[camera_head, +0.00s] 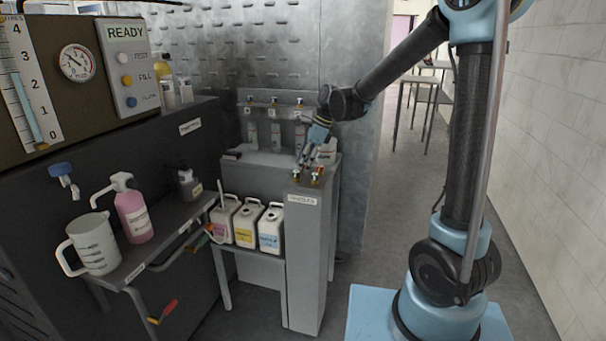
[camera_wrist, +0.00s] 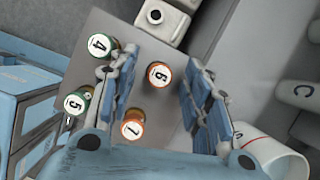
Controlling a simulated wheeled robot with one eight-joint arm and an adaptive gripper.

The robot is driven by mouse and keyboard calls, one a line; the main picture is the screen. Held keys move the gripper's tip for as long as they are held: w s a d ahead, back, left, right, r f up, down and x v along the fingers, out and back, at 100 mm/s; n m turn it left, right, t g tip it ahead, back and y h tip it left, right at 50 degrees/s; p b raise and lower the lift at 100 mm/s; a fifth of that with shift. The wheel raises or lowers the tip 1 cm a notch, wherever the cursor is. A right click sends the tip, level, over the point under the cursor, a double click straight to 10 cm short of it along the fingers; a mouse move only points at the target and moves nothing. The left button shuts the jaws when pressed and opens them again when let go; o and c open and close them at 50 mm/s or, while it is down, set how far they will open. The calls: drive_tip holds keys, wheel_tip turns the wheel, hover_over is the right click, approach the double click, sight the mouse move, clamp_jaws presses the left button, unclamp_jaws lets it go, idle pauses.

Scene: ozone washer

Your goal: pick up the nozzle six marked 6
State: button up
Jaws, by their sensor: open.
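The nozzle marked 6 (camera_wrist: 159,74) has a white round cap with an orange rim. It stands on the grey pedestal top (camera_wrist: 150,105) in the wrist view. My gripper (camera_wrist: 160,70) is open, with one finger to the left of this nozzle and one to the right, and nothing is held. I cannot tell how far the fingertips reach down beside it. In the head view my gripper (camera_head: 308,156) is over the back of the pedestal (camera_head: 304,250), and the nozzle's number cannot be read there.
Nozzle 7 (camera_wrist: 133,130) stands close to nozzle 6, near the left finger. Nozzles 4 (camera_wrist: 99,44) and 5 (camera_wrist: 75,103), green-rimmed, stand left of that finger. A white cylinder (camera_wrist: 272,152) is at lower right. White canisters (camera_head: 270,228) stand on a shelf left of the pedestal.

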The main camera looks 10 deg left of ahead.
clamp_jaws()
